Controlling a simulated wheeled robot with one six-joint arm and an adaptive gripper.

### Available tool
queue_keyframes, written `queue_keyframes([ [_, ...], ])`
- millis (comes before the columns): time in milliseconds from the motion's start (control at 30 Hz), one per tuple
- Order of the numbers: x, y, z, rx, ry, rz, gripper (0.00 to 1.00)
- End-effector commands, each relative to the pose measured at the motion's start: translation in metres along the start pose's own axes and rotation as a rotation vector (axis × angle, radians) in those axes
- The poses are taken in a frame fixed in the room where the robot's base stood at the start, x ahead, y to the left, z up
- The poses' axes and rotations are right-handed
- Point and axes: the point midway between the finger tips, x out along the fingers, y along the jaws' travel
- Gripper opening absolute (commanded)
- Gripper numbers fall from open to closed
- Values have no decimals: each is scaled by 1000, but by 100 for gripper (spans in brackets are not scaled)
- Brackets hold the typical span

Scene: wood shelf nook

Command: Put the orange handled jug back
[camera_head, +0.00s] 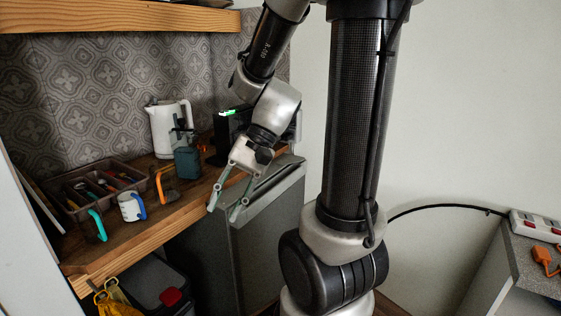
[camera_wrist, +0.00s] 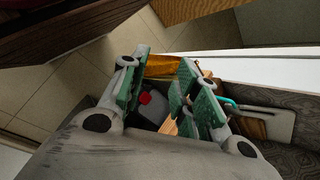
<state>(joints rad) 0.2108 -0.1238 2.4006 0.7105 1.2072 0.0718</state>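The orange handle of a jug (camera_head: 159,186) shows on the wooden counter in the head view, to the right of the cutlery tray. The jug's body is dark or clear and hard to make out. My gripper (camera_head: 224,212) points downward in front of the counter's edge, to the right of the jug and apart from it. Its two fingers are spread with nothing held between them. In the wrist view my gripper (camera_wrist: 164,66) also shows its green-padded fingers apart, with a gap between them. I cannot make out the orange-handled jug in the wrist view.
A white mug with a blue handle (camera_head: 130,207) and a teal-handled vessel (camera_head: 98,225) stand left of the jug. Behind are a cutlery tray (camera_head: 131,176), a white kettle (camera_head: 163,130) and a dark teal container (camera_head: 187,163). A grey cabinet (camera_head: 265,230) and a bin (camera_head: 155,283) stand below.

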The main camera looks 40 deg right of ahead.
Motion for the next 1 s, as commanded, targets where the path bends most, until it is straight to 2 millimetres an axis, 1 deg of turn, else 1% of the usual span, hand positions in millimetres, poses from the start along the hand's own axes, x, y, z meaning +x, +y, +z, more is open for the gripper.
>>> queue_keyframes([
  [33,-13,12,8,-111,80,72,31],
  [100,-32,28,12,-258,189,177,31],
  [167,-50,40,13,-374,285,259,31],
  [200,-63,46,13,-445,345,307,31],
  [300,-91,54,12,-593,478,407,31],
  [433,-116,58,13,-709,592,486,31],
  [500,-123,59,13,-739,624,508,31],
  [600,-127,59,13,-755,640,520,31],
  [1000,-127,59,13,-753,637,520,31],
])
